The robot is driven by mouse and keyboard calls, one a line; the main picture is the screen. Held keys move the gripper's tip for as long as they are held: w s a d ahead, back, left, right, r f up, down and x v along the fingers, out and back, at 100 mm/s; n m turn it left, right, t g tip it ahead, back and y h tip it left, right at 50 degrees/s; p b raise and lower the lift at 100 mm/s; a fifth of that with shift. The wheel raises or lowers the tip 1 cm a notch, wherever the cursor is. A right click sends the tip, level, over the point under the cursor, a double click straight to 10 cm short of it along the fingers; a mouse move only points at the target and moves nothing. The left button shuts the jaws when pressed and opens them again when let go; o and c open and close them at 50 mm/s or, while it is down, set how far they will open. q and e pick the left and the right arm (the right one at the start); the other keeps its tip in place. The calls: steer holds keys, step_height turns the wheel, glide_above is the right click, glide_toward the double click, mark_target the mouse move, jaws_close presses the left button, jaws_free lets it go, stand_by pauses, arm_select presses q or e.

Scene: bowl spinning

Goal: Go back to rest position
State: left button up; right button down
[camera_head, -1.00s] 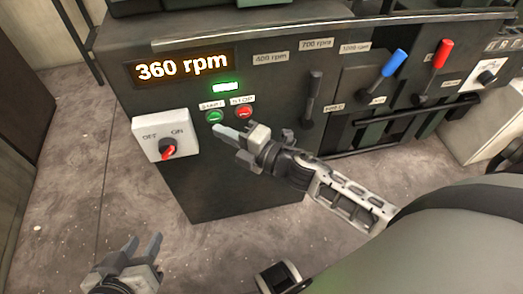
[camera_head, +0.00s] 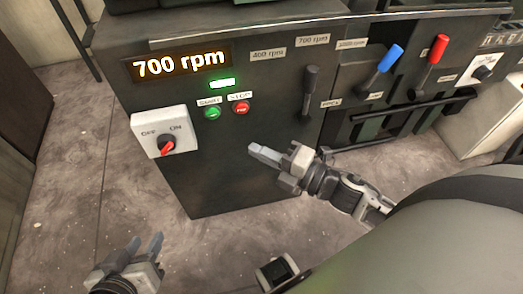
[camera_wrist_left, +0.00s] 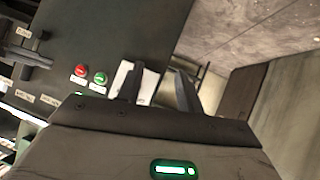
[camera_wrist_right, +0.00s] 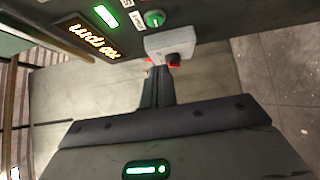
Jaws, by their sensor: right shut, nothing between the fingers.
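My right gripper (camera_head: 264,154) is shut and empty in front of the machine's dark front panel, below and right of the green start button (camera_head: 212,112) and the red stop button (camera_head: 241,108). It touches neither button. Its closed fingers also show in the right wrist view (camera_wrist_right: 160,85). My left gripper (camera_head: 146,246) is low at the left, above the floor, with its two fingers apart and nothing between them. Its spread fingers also show in the left wrist view (camera_wrist_left: 158,85). The display (camera_head: 182,63) reads 700 rpm, and a green light (camera_head: 222,84) glows under it.
A white OFF/ON switch box (camera_head: 164,133) with a red knob stands out from the panel's left side. A black lever (camera_head: 311,92), a blue-handled lever (camera_head: 391,58) and a red-handled lever (camera_head: 438,48) are to the right. The floor (camera_head: 75,190) at the left is clear.

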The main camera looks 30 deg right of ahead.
stand_by(0.4)
